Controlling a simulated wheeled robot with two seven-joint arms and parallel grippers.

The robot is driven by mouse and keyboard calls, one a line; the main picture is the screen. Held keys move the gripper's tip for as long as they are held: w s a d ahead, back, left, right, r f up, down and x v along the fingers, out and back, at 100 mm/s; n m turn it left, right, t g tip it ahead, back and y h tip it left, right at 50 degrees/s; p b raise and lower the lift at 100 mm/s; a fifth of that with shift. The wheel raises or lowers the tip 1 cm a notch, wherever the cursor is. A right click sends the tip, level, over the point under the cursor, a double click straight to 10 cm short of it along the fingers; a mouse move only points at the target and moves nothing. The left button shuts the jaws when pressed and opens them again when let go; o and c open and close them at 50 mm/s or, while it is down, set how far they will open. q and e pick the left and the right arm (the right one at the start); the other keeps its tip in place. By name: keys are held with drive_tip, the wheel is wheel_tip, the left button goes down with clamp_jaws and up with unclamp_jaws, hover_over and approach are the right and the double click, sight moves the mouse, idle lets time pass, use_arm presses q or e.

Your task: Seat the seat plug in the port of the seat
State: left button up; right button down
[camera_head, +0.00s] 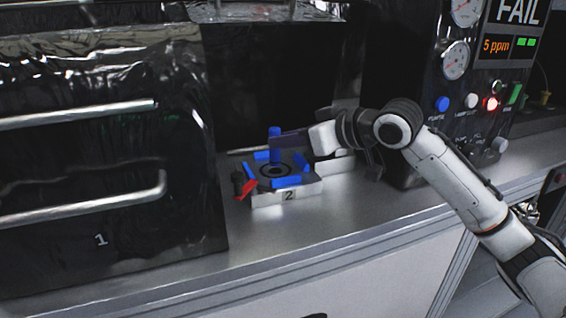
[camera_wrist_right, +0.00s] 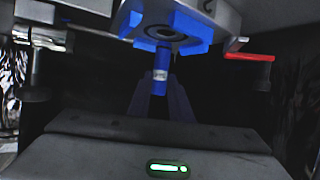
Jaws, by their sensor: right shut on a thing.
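The seat (camera_head: 290,198) is a light metal block marked 2, with several blue pads around a dark round port (camera_head: 274,170) in its top. It also shows at the top of the right wrist view (camera_wrist_right: 222,22). The blue seat plug (camera_head: 274,132) stands roughly upright above the port; in the wrist view the plug (camera_wrist_right: 160,72) carries a small pale label. My right gripper (camera_head: 276,146), reaching in from the right, is shut on the plug. In the wrist view its dark fingers flank the plug. Whether the plug's lower end touches the port cannot be told. My left gripper is out of view.
A red lever (camera_head: 245,189) sticks out at the seat's left front. A dark cabinet with metal handles (camera_head: 85,200), marked 1, stands left. A test panel (camera_head: 480,70) with gauges, buttons and a FAIL display stands right. The bench front (camera_head: 330,215) is clear.

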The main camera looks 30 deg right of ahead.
sight(279, 159)
wheel_tip(279, 159, down, 4)
drive_tip(key=shift+f, duration=0.25)
drive_tip(key=c, duration=1.6)
unclamp_jaws()
drive_tip(key=shift+f, duration=0.1)
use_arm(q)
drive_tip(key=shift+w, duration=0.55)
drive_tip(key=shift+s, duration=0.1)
use_arm(e)
drive_tip(key=shift+s+d+b, duration=0.1)
drive_tip(key=shift+s+b, duration=0.05)
drive_tip(key=shift+b, duration=0.15)
use_arm(q)
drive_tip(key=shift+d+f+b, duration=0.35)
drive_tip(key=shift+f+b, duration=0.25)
drive_tip(key=shift+b, duration=0.4)
use_arm(e)
drive_tip(key=v, duration=1.1)
drive_tip(key=shift+s+r, duration=0.25)
drive_tip(key=shift+r, duration=0.15)
